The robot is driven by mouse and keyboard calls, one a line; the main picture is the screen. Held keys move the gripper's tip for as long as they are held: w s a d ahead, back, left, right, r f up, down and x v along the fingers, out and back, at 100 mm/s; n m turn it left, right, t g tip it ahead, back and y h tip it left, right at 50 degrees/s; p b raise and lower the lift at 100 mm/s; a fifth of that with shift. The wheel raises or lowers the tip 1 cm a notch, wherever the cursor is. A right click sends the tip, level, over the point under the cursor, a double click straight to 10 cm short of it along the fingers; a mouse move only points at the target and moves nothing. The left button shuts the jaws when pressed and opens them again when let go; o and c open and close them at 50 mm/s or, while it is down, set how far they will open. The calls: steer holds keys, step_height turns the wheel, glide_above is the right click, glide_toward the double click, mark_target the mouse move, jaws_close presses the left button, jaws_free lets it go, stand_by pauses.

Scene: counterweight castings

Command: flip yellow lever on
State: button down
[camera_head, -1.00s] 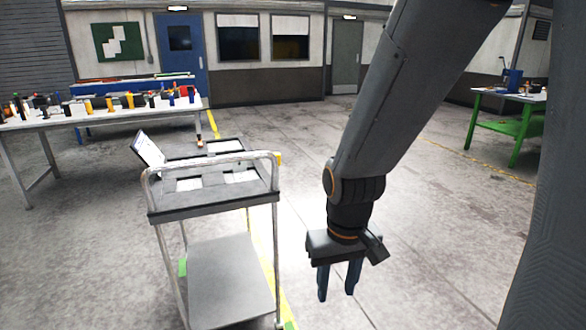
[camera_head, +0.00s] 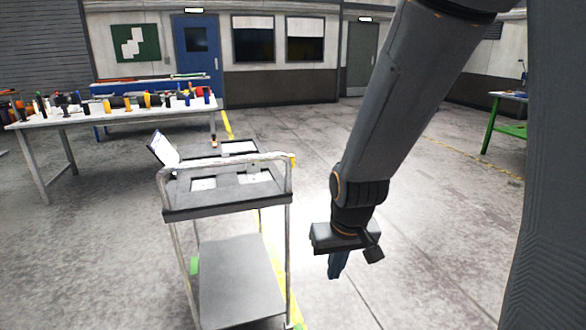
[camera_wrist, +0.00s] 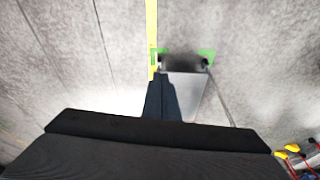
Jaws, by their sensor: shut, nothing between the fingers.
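I cannot make out a yellow lever in either view. My gripper (camera_head: 337,272) hangs pointing down over open floor, to the right of the grey cart (camera_head: 240,280) in the head view. Its fingers are together and hold nothing. In the wrist view the shut fingers (camera_wrist: 160,85) show at the middle, with the cart's grey shelf (camera_wrist: 185,92) beyond them.
The cart's top tray holds a tilted white screen (camera_head: 161,148) and pale cards (camera_head: 203,184). A white table (camera_head: 105,118) with many small coloured items stands behind left. A green bench (camera_head: 508,127) stands far right. Floor right of the cart is clear.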

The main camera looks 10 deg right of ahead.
mark_target(292, 162)
steer(key=w+a+r+t, duration=0.1)
steer(key=w+t, duration=0.6)
steer(key=w, duration=0.9)
steer(key=w+a+r+t+h, duration=0.1)
steer(key=w+r+t, duration=0.2)
steer(key=w+t, duration=0.5)
steer(key=shift+w+r+m+p, duration=0.15)
steer(key=shift+w+m+p, duration=0.3)
steer(key=shift+w, duration=3.85)
steer(key=w+p, duration=0.1)
steer(key=w, duration=0.3)
steer(key=w+p, duration=0.2)
steer(key=w, duration=0.3)
steer(key=w+d+p, duration=0.1)
steer(key=w, duration=0.4)
steer(key=shift+d, duration=0.1)
